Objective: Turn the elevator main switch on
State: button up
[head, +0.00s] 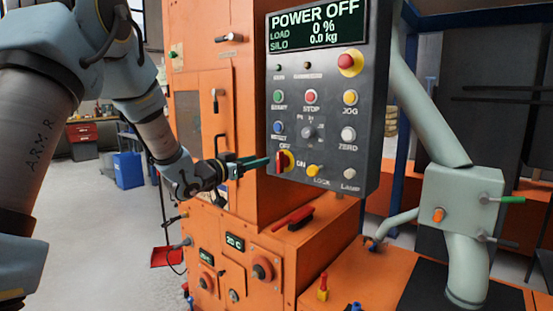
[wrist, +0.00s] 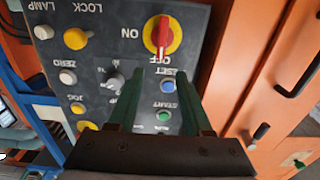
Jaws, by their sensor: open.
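The main switch (head: 288,160) is a red handle on a yellow disc at the lower left of the grey control panel (head: 330,110). It also shows in the wrist view (wrist: 162,35), where the picture is upside down. Its handle lines up with the OFF label, and ON is to its side. The panel display (head: 317,27) reads POWER OFF, load 0 % and 0.0 kg. My gripper (head: 266,163) is open and empty, its green fingers pointing at the switch from the left. In the wrist view my gripper (wrist: 158,80) has the switch beyond its fingertips. Contact cannot be told.
A yellow lock button (head: 313,170), a blue reset button (head: 278,128) and a selector knob (head: 307,132) sit near the switch. An orange cabinet (head: 205,110) stands behind my gripper. A grey pipe (head: 430,110) runs right of the panel. Open floor lies at left.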

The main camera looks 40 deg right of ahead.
aim_at(278, 154)
jog(key=p+x, duration=0.2)
jog(key=x, duration=0.7)
jog(key=shift+w+d+p, duration=0.2)
jog(key=shift+d+p, duration=0.1)
jog(key=shift+d, duration=0.05)
jog(key=shift+c, duration=0.3)
grip_shut()
